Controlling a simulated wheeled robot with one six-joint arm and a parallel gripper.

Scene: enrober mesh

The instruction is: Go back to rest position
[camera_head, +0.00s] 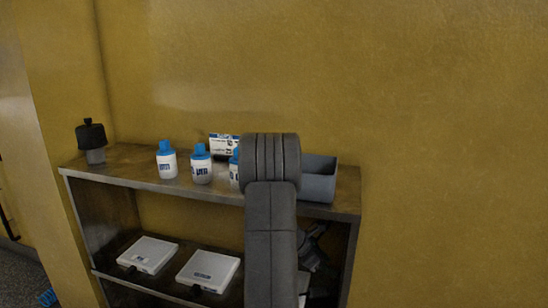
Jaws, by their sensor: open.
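My own grey arm rises from the bottom of the head view, right of centre, in front of a shelf unit. Its rounded joint is at the top and hides part of the shelf behind it. I cannot make out my gripper or its fingers. Dark shapes show just right of the arm at the lower level, but I cannot tell what they are.
The metal shelf (118,177) bears white bottles (166,163) (201,168) with blue caps, a white-blue box (223,146), a grey bin (319,186) and a black-topped jar (92,141). Flat white devices (148,254) (208,270) lie below. A yellow wall stands behind.

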